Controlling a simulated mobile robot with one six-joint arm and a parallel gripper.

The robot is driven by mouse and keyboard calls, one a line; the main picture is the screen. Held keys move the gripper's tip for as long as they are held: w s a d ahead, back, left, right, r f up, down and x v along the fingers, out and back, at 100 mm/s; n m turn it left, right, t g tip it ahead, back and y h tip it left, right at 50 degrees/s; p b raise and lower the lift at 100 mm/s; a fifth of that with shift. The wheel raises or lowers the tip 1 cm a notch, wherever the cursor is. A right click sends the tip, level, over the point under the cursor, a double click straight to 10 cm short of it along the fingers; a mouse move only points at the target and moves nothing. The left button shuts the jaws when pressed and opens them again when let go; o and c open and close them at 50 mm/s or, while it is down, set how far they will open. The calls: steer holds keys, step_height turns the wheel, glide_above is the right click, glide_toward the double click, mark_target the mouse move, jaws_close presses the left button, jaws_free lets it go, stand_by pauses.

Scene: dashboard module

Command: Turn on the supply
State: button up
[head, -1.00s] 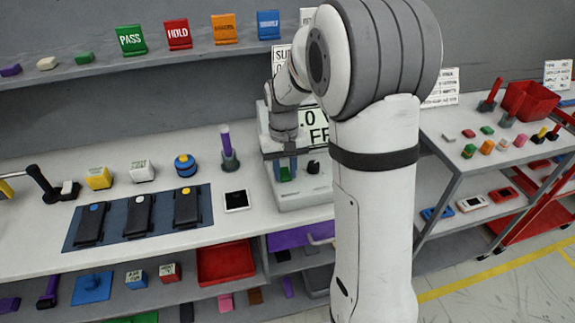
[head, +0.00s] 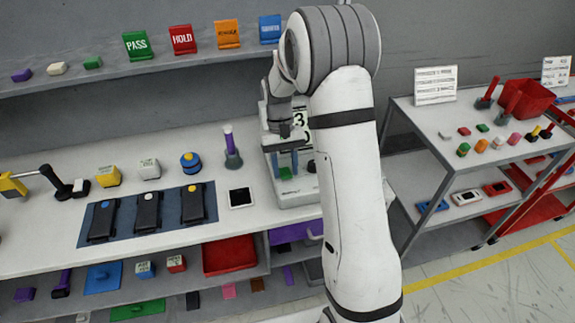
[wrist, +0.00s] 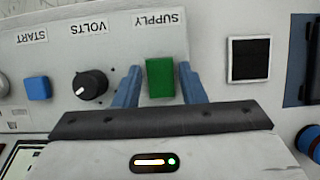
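The supply module (head: 298,193) is a pale box with a display (head: 300,120) on the bench, partly hidden by my arm. In the wrist view its panel shows a green switch (wrist: 160,80) under an upside-down SUPPLY label (wrist: 158,20). My gripper (wrist: 160,72) has its two blue fingers apart, one on each side of the green switch, with a narrow gap visible on both sides. It also shows over the module in the head view (head: 285,160). Whether the fingers touch the panel is unclear.
A black VOLTS knob (wrist: 90,85) and a blue START button (wrist: 38,88) lie left of the switch. A black square (wrist: 249,58) lies right.

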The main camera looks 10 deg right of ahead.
mark_target(283, 169)
steer(key=shift+o, duration=1.1)
steer(key=v, duration=0.7)
steer(key=shift+r+b, duration=0.4)
steer(key=shift+w, duration=0.1)
steer(key=s+r+t, duration=0.4)
steer(key=s+r, duration=0.4)
steer(key=s, duration=0.5)
steer(key=s+t, duration=0.3)
steer(key=s, duration=0.8)
steer(key=shift+s+d+f+t, duration=0.25)
steer(key=shift+d+f+t, duration=0.05)
steer(key=shift+d+f, duration=0.1)
